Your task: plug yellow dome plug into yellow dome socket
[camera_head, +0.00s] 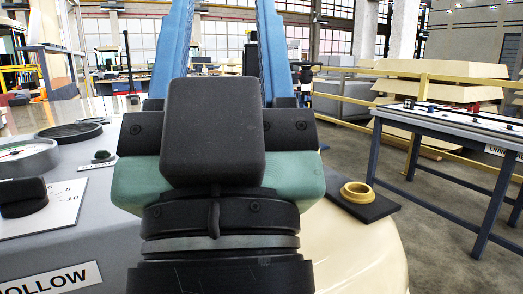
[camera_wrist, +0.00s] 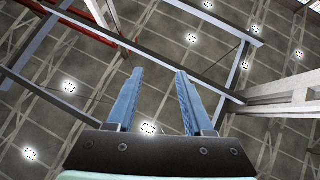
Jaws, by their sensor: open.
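A yellow ring-shaped socket (camera_head: 357,192) sits on a dark square plate (camera_head: 372,206), right of my wrist in the head view. It looks like the yellow dome socket, and no plug shows in it. My gripper (camera_head: 224,10) points upward, with its two blue fingers apart and nothing between them. In the wrist view, my gripper (camera_wrist: 159,72) is also open and empty against the ceiling. I cannot make out the yellow dome plug in either view. My wrist and hand hide the middle of the head view.
A grey console surface on the left carries a round gauge (camera_head: 24,160), a black knob (camera_head: 23,197) and a dark ring (camera_head: 69,132). A blue-legged table (camera_head: 450,116) with small items stands at the right. Yellow railings (camera_head: 345,92) and stacked boards (camera_head: 440,69) are behind it.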

